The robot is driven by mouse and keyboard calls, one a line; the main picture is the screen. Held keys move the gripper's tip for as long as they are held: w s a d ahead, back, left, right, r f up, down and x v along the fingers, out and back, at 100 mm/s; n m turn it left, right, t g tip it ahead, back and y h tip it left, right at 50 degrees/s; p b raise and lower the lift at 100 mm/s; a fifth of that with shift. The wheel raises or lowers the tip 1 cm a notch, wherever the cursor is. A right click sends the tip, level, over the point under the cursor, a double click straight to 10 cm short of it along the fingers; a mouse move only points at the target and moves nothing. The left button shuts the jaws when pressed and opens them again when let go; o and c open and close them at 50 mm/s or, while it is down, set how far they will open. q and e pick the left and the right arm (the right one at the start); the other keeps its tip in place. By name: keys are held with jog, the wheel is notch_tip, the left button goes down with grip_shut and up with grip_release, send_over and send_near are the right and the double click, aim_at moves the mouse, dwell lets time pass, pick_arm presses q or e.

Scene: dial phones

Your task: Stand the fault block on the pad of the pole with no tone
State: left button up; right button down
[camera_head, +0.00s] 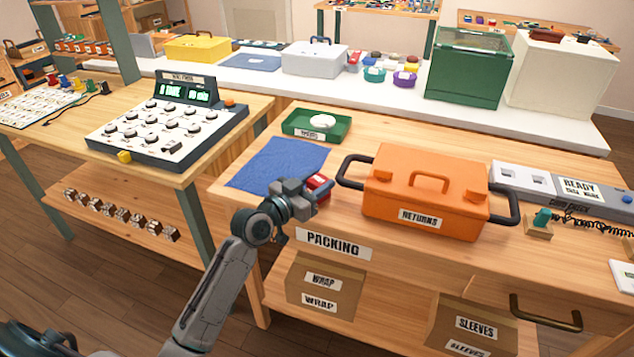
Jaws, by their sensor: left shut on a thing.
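My left gripper (314,194) reaches in from the bottom and is shut on a small red block (318,182) with a pale face. It is at the front right corner of the blue mat, just left of the orange returns box. The gripper hides part of the block, and I cannot read any marking on it. I cannot pick out a pole or its pad in this view. My right gripper is not in view.
The orange box (425,190) with black side handles stands right of the gripper. Behind are a blue mat (275,165) and a green tray (290,122). A grey dial console (150,150) stands on the left table. A grey READY unit (545,182) sits far right.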

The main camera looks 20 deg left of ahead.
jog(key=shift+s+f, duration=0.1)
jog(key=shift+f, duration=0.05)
pick_arm(q)
jog(key=o, duration=1)
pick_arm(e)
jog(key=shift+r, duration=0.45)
pick_arm(q)
jog(key=shift+r, duration=0.1)
jog(key=v, duration=0.2)
jog(key=shift+s+a, duration=0.15)
jog(key=shift+s, duration=0.2)
jog(key=shift+p+v, duration=0.3)
jog(key=shift+v, duration=4.35)
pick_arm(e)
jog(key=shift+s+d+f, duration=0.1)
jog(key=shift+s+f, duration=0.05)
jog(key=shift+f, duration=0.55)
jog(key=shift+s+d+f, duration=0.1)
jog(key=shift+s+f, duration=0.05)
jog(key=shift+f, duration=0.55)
